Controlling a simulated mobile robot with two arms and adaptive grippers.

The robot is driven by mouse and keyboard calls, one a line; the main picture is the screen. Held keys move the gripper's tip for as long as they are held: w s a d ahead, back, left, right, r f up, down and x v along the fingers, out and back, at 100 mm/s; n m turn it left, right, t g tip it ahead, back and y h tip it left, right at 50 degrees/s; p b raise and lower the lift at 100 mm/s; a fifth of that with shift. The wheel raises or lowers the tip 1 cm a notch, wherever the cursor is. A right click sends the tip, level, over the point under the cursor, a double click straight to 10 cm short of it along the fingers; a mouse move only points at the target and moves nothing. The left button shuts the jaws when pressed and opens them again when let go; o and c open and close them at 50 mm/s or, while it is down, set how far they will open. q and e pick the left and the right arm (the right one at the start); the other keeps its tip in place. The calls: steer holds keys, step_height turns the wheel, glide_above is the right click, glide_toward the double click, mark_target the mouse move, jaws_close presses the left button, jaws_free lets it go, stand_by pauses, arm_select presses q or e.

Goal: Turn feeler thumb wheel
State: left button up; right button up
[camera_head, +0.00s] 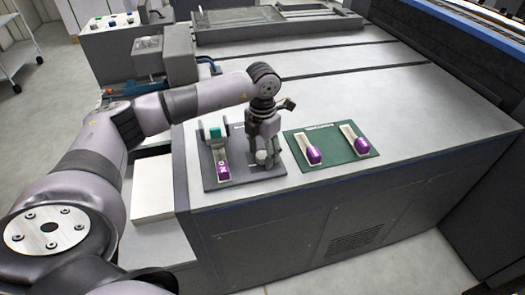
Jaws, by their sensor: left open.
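My left gripper (263,155) reaches in from the left and points down over the right part of a dark grey plate (237,183) near the front edge of the machine top. It is open, with its fingers around or just in front of a small pale rounded part (262,157); I cannot tell whether they touch it. A purple-ended unit (223,171) with a teal block (215,132) stands on the left of the same plate. I cannot make out a thumb wheel for sure; the gripper hides part of the plate. My right gripper is not in view.
A green mat (335,162) to the right holds two pale trays with purple pieces (313,155) and (361,145). A control box with buttons (110,24) stands at the back left. The machine top (400,85) is clear behind the mat.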

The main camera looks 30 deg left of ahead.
mark_target(263, 154)
arm_select(q)
step_height(263, 154, up, 12)
stand_by(0.6)
stand_by(1.0)
